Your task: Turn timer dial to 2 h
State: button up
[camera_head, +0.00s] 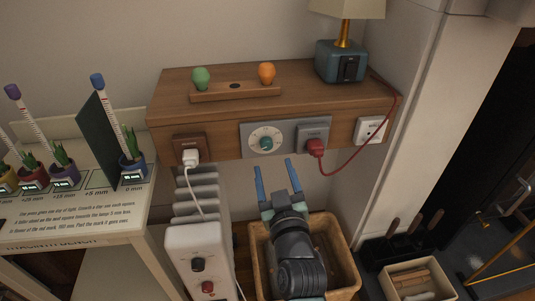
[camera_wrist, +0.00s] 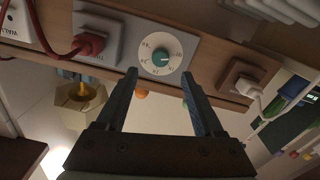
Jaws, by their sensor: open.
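The timer dial is a teal knob (camera_head: 266,143) on a round white face, set in a grey plate (camera_head: 249,127) on the front of the wooden shelf. In the wrist view, which is upside down, the knob (camera_wrist: 161,57) sits between and beyond my fingers. Small marks ring the white face (camera_wrist: 148,67), too small to read surely, so I cannot tell the setting. My gripper (camera_head: 273,166) is open and empty, just below and in front of the dial. Its fingertips (camera_wrist: 160,75) stand either side of the knob's line, apparently apart from it.
A red plug (camera_head: 315,147) with a cord sits right of the dial, a white plug (camera_head: 190,157) left. A lamp (camera_head: 341,61) and two bulbs, green (camera_head: 201,78) and orange (camera_head: 267,72), are on the shelf. A radiator (camera_head: 197,194) and a basket (camera_head: 345,258) are below.

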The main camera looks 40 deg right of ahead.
aim_at(267, 147)
jog(key=shift+b+x, duration=1)
jog(key=shift+x, duration=2.55)
jog(key=shift+a, duration=0.1)
grip_shut()
